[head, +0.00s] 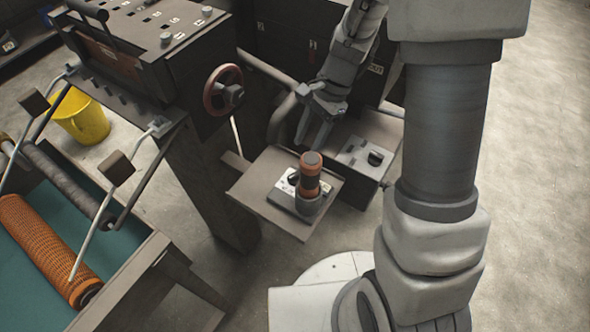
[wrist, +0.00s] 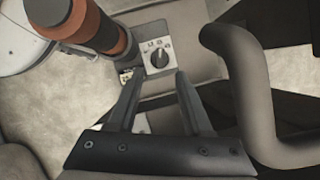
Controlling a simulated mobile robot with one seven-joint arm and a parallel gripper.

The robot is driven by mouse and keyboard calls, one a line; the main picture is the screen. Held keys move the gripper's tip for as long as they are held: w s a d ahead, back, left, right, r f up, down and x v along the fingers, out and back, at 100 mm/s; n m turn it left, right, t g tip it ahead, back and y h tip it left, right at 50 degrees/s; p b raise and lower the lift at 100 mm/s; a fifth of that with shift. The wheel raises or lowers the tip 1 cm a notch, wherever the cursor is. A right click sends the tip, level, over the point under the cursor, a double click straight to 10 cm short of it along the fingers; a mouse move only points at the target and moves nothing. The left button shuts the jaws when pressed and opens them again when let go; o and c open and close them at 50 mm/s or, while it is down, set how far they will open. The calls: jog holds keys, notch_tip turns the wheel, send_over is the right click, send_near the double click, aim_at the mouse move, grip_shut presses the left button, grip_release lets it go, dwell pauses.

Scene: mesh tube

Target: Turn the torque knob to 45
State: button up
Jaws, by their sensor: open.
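A small black knob (wrist: 160,58) sits on a white marked dial plate (wrist: 151,44) in the wrist view. It also shows in the head view (head: 293,177), just left of an upright orange-and-black cylinder (head: 311,165) and partly crowded by it. The numbers on the dial are too small to read. My gripper (head: 313,138) is open and empty above the back edge of the small platform. In the wrist view my gripper (wrist: 158,75) has its two fingers apart, with the knob lying beyond and between the tips. No contact shows.
The orange cylinder (wrist: 95,25) stands close beside the dial. A grey bent pipe (wrist: 245,70) runs near my gripper. A grey box with another black knob (head: 376,157) is right of the platform (head: 250,190). A red handwheel (head: 223,90) is at upper left.

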aim_at(293, 176)
jog(key=b+x, duration=0.1)
jog(key=x, duration=0.8)
jog(key=shift+f, duration=0.15)
grip_shut()
